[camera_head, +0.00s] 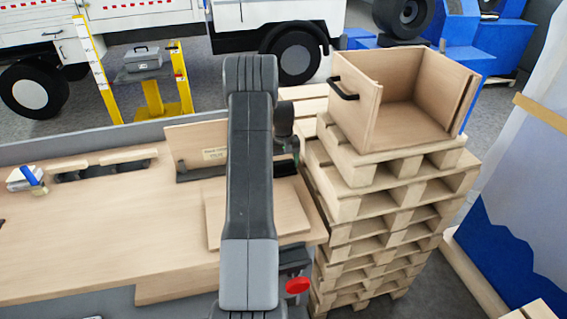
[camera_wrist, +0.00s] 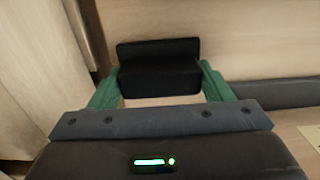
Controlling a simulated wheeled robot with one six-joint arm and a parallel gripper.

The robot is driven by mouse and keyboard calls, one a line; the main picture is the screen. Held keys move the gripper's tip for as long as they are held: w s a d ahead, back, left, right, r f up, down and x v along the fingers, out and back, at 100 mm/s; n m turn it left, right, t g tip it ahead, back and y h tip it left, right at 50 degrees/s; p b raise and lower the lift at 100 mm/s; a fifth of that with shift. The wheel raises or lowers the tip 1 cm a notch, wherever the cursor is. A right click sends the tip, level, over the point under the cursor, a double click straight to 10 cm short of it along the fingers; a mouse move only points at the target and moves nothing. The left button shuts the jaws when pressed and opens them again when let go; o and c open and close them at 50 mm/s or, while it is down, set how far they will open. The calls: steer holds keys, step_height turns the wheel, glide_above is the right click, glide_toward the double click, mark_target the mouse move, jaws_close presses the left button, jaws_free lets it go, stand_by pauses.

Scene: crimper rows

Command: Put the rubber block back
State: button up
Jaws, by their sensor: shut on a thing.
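The rubber block (camera_wrist: 159,80) is black with a raised back part. In the wrist view it sits between the two green fingers of my gripper (camera_wrist: 160,72), which is shut on it. Pale wood shows behind and below the block; whether it touches that wood I cannot tell. In the head view my gripper (camera_head: 293,148) is mostly hidden behind my arm, near the right end of the wooden panel on the bench. The block cannot be made out there.
A dark strip (camera_head: 200,172) runs along the labelled upright panel (camera_head: 208,137) on the wooden bench (camera_head: 110,235). A flat board (camera_head: 214,222) lies in front. An open wooden box (camera_head: 400,115) stands on stacked pallets (camera_head: 375,210) at right. The bench's left front is clear.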

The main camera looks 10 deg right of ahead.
mark_target(284, 162)
steer(key=shift+f, duration=0.2)
steer(key=o, duration=0.9)
steer(key=shift+r, duration=0.1)
steer(key=shift+o, duration=0.2)
step_height(284, 162, up, 12)
steer(key=b, duration=0.2)
steer(key=shift+r, duration=0.15)
